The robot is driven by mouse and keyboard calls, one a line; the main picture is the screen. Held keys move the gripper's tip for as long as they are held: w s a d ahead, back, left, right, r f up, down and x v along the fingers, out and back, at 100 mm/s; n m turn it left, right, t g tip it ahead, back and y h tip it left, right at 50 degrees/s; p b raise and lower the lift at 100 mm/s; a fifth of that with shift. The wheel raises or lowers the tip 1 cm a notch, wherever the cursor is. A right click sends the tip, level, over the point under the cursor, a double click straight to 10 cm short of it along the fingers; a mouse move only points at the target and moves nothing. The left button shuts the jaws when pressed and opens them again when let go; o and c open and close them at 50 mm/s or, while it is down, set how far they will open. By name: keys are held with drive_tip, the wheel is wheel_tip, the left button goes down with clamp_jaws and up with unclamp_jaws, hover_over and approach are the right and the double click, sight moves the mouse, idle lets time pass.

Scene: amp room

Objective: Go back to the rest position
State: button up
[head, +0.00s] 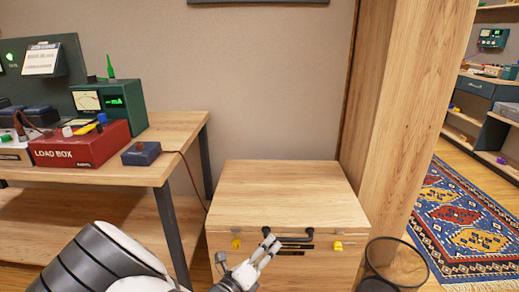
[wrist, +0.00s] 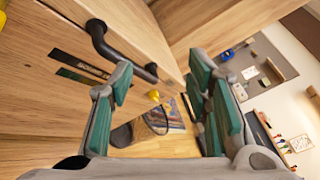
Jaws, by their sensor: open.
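My gripper (head: 270,245) is in front of a closed wooden chest at the bottom middle of the head view. In the wrist view my gripper (wrist: 165,90) has its two green-padded fingers spread apart with nothing between them. The wooden chest (head: 275,190) has a black handle (head: 296,237) and yellow latches on its front. The gripper's tips overlap the left end of the handle in the head view. In the wrist view the handle (wrist: 125,58) lies beyond the left finger; I cannot tell whether they touch.
A workbench (head: 178,130) with a red load box (head: 82,146), a green meter (head: 118,105) and a small blue box (head: 141,153) stands at left. A wire bin (head: 393,265) stands right of the chest, near a wooden post (head: 405,120). A patterned rug (head: 465,225) lies beyond.

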drive_tip(key=s+d+r+m+g+h, duration=0.1)
drive_tip(key=s+d+r+m+g, duration=0.6)
drive_tip(key=d+r+m, duration=0.4)
drive_tip(key=s+d+r+m+g, duration=0.7)
drive_tip(key=d+m+g, duration=0.15)
drive_tip(key=m, duration=0.35)
drive_tip(key=s+d+r+m+g+y, duration=0.1)
drive_tip(key=s+d+r+m+y, duration=0.15)
drive_tip(key=s+m, duration=0.35)
drive_tip(key=s+d+r+m+y, duration=0.1)
drive_tip(key=s+r+m+y, duration=0.3)
drive_tip(key=s, duration=0.4)
drive_tip(key=s+a+r+m+t+y, duration=0.1)
drive_tip(key=s+a+m+y, duration=0.15)
drive_tip(key=s+m, duration=0.2)
drive_tip(key=s+a+m+t+y, duration=0.1)
drive_tip(key=s+a+m+y, duration=0.15)
drive_tip(key=s, duration=0.35)
wheel_tip(320, 180, up, 31)
drive_tip(key=t+p, duration=0.4)
drive_tip(key=p, duration=2.5)
drive_tip(key=shift+w, duration=0.15)
drive_tip(key=shift+d+h, duration=0.15)
drive_tip(key=shift+h, duration=0.2)
